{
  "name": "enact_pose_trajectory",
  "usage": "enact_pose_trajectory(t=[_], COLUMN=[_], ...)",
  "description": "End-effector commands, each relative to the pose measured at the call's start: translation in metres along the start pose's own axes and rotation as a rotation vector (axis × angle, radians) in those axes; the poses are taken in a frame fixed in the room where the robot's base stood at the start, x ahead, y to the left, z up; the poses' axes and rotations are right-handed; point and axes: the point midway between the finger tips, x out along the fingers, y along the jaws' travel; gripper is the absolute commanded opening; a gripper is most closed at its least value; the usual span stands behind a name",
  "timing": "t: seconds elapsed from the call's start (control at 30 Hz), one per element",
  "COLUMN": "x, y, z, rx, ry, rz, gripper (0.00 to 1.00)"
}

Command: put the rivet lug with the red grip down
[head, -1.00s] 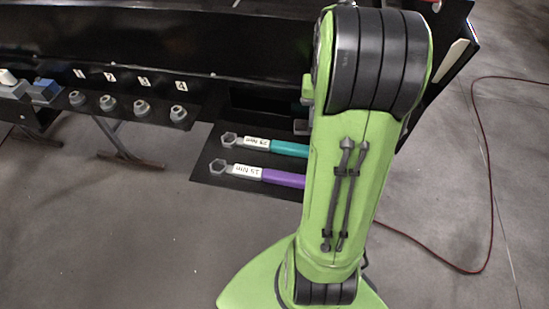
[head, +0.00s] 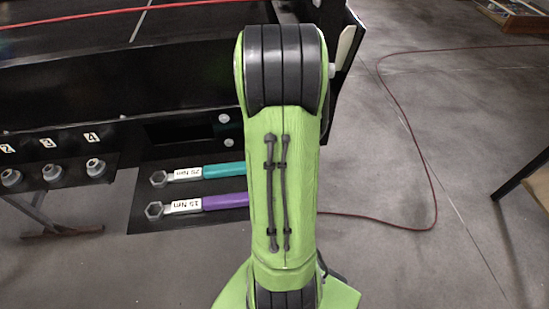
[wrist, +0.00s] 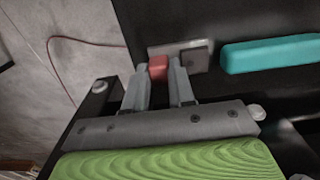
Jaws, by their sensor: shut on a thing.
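In the wrist view my gripper (wrist: 160,80) is shut on the red grip (wrist: 158,67) of the rivet lug. The red grip shows between the two grey fingers. A pale and dark grey piece lies just past the fingertips; I cannot tell whether it is part of the lug. A teal handle (wrist: 270,54) lies to the right of the fingers, apart from them. In the head view my gripper and the lug are hidden behind my green arm.
In the head view, a teal-handled wrench (head: 222,170) and a purple-handled wrench (head: 222,202) lie on a black panel (head: 145,222). Several grey sockets (head: 52,172) stand at its left below number labels. A red cable (head: 433,190) runs over the open floor at right.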

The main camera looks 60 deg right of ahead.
Motion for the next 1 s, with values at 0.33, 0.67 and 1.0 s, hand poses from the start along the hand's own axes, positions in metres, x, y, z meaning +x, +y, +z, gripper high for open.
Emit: enact_pose_trajectory(t=[0.33,0.67,1.0], x=[0.003,0.002,-0.05], y=[0.0,0.0,0.0], z=[0.0,0.0,-0.002], rx=[0.0,0.0,-0.002], ry=[0.001,0.0,0.009], rz=[0.0,0.0,0.0], gripper=[0.28,0.49,0.49])
